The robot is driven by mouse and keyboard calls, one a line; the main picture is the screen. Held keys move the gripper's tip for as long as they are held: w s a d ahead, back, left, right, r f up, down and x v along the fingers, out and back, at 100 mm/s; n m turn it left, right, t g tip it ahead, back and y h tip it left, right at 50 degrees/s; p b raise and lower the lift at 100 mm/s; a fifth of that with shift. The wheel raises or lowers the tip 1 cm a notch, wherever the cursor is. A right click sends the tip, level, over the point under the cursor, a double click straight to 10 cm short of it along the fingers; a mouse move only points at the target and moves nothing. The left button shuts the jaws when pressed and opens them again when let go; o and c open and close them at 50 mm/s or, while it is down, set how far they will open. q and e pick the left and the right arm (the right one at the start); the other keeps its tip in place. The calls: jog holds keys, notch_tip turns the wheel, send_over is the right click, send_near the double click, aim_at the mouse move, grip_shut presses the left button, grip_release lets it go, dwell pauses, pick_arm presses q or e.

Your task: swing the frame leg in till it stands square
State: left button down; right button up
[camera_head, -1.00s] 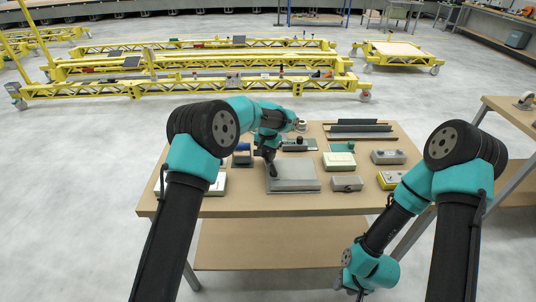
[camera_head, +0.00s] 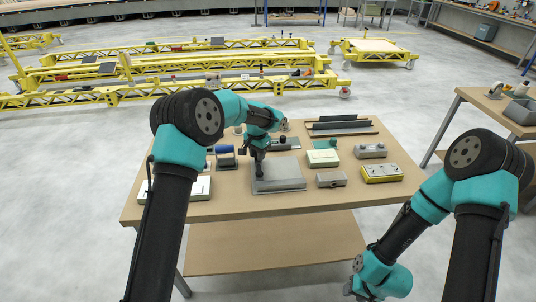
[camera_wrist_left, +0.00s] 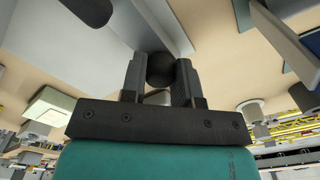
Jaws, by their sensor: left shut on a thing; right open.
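A flat grey slab (camera_head: 282,182) lies on the wooden table, and no other piece there is clearly a frame leg. My left gripper (camera_head: 261,170) points down at the slab's left side. In the left wrist view my left gripper (camera_wrist_left: 160,80) is shut on a dark round knob (camera_wrist_left: 160,66), with the grey slab (camera_wrist_left: 118,30) beside it. The knob's lower part is hidden by the fingers. My right gripper (camera_head: 352,289) hangs low in front of the table at the right, open, with its fingertips small and hard to see.
The wooden table (camera_head: 235,208) also carries a yellow-edged box (camera_head: 381,173), a grey box (camera_head: 370,151), a pale green-topped box (camera_head: 322,158) and dark rails (camera_head: 340,124). A second table (camera_head: 497,108) stands at the right. Yellow trolleys (camera_head: 100,95) stand beyond, with open floor between.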

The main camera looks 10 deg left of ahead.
pick_arm(q)
jog(key=c, duration=0.9)
grip_release()
jog(key=shift+o, duration=0.2)
jog(key=shift+r, duration=0.1)
notch_tip(320, 180, up, 17)
jog(key=shift+r, duration=0.15)
